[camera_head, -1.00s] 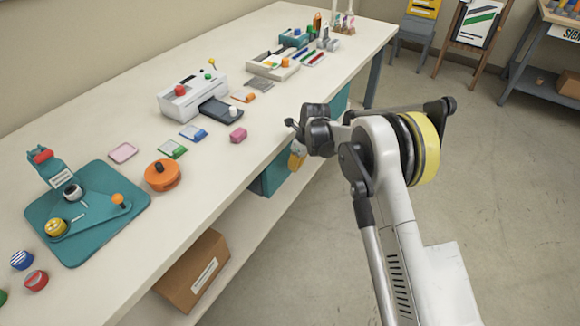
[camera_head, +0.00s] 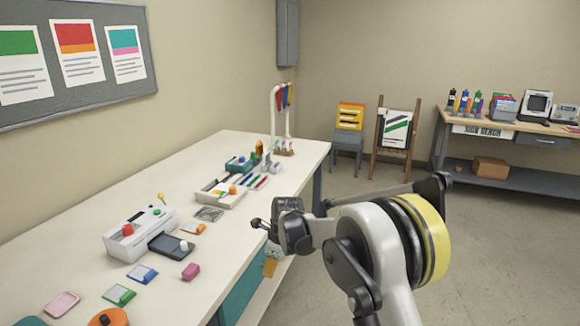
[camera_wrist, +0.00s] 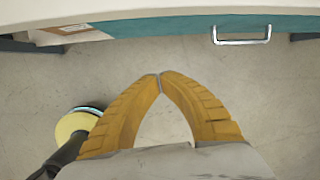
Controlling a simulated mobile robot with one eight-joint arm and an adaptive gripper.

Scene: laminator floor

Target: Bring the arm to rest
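My gripper (camera_wrist: 160,76) points down in the wrist view, with its two yellow fingers angled together and their tips touching. Nothing is held between them, and bare floor shows in the gap. In the head view my arm is folded at the right of the long workbench (camera_head: 105,215). A yellow part of my gripper (camera_head: 270,266) hangs just off the bench's front edge, partly hidden by the wrist. In the wrist view the bench's teal front with a metal handle (camera_wrist: 242,41) lies ahead of the fingertips, apart from them.
A chair (camera_head: 348,140), an easel (camera_head: 395,130) and a side table (camera_head: 500,125) stand at the back. The floor between is clear.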

